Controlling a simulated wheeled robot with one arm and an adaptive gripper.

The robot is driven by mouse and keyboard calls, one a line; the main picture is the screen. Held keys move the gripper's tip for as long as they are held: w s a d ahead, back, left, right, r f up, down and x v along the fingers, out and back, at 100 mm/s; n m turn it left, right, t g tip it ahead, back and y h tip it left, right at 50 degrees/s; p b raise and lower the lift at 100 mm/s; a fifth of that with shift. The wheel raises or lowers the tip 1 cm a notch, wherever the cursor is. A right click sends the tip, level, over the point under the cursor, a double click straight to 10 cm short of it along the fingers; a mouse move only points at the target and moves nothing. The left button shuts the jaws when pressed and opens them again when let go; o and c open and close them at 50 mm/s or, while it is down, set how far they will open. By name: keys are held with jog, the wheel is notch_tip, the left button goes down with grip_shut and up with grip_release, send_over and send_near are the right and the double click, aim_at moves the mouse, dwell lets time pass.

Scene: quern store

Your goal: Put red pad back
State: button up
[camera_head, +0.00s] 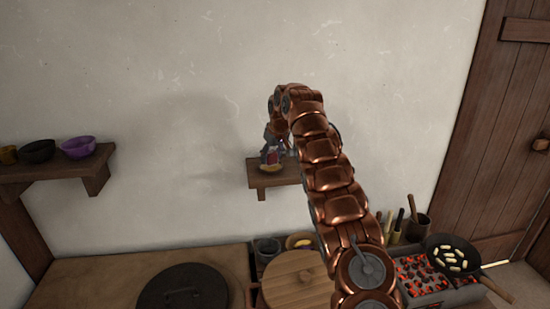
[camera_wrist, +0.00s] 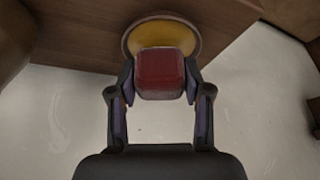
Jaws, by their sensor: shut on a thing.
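The red pad (camera_wrist: 161,75) is a small dark red block with rounded corners. My gripper (camera_wrist: 160,88) is shut on it, with one finger on each side. In the head view my gripper (camera_head: 272,152) points down over the small wall shelf (camera_head: 282,180), and only a bit of red shows between its fingers. A yellow dish (camera_wrist: 135,40) with a brownish rim lies on the shelf, just beyond the pad in the wrist view. The pad overlaps the dish there, and I cannot tell whether they touch. The dish also shows below my gripper in the head view (camera_head: 270,169).
A left shelf (camera_head: 45,171) holds a purple bowl (camera_head: 78,148) and a dark bowl (camera_head: 38,151). Below are a black lid (camera_head: 183,288), a round wooden lid (camera_head: 297,282) and glowing coals with a frying pan (camera_head: 453,255). My arm hides the small shelf's right part.

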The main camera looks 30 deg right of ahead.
jog(key=shift+f, duration=0.35)
jog(key=shift+f, duration=0.2)
jog(key=o, duration=1)
jog(key=shift+w+v, duration=0.1)
jog(key=shift+v, duration=3.05)
jog(key=shift+w+v, duration=0.15)
jog(key=shift+v, duration=2.95)
jog(key=shift+r, duration=0.1)
